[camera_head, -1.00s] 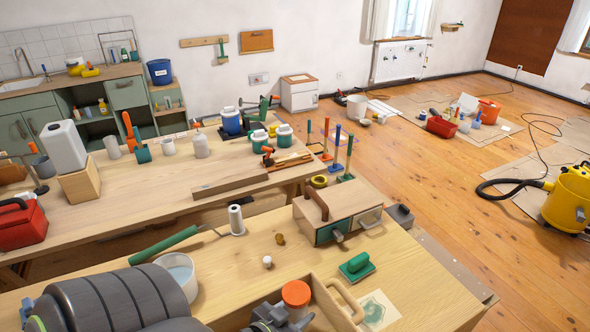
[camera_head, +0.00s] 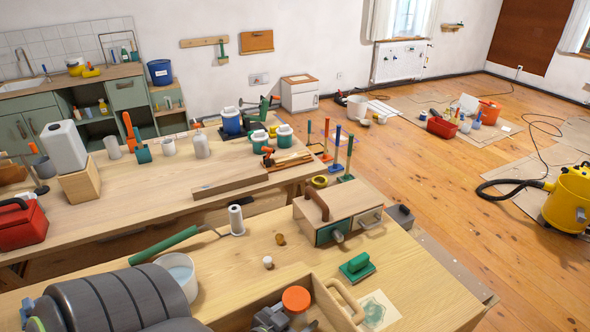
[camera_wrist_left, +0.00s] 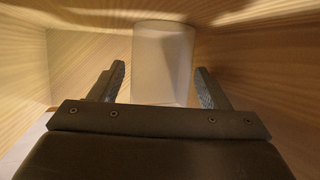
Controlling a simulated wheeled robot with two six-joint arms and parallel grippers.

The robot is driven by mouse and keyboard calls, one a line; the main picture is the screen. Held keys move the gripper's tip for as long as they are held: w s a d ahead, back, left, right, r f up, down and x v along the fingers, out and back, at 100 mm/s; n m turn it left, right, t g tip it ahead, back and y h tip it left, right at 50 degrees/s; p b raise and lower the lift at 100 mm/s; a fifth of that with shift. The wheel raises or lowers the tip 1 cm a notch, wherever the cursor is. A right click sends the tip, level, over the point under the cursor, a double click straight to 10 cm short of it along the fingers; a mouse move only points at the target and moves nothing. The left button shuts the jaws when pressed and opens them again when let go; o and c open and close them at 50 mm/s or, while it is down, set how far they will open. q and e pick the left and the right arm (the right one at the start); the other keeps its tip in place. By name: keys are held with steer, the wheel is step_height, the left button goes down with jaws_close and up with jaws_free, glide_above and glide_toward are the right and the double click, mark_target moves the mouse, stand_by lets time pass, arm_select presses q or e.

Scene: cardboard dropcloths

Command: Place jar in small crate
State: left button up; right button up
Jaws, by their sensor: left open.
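The jar with an orange lid (camera_head: 296,299) stands inside the small wooden crate (camera_head: 345,300) at the bottom of the head view. My left gripper (camera_head: 272,318) is down in the crate, just left of the jar. In the left wrist view its fingers (camera_wrist_left: 160,85) are open, one to each side of the jar's near side, with gaps to both. My right gripper is not in view.
A wooden box with drawers (camera_head: 338,215) stands behind the crate. A green block (camera_head: 357,266) and a stained card (camera_head: 377,309) lie to the right.

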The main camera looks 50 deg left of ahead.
arm_select(q)
steer(key=shift+r, duration=0.2)
steer(key=shift+s, duration=0.3)
steer(key=b+v, duration=0.2)
steer(key=v, duration=0.7)
steer(key=shift+s+d+b, duration=0.1)
steer(key=shift+s+b, duration=0.2)
steer(key=shift+s, duration=0.05)
steer(key=shift+v, duration=0.85)
steer(key=shift+r, duration=0.2)
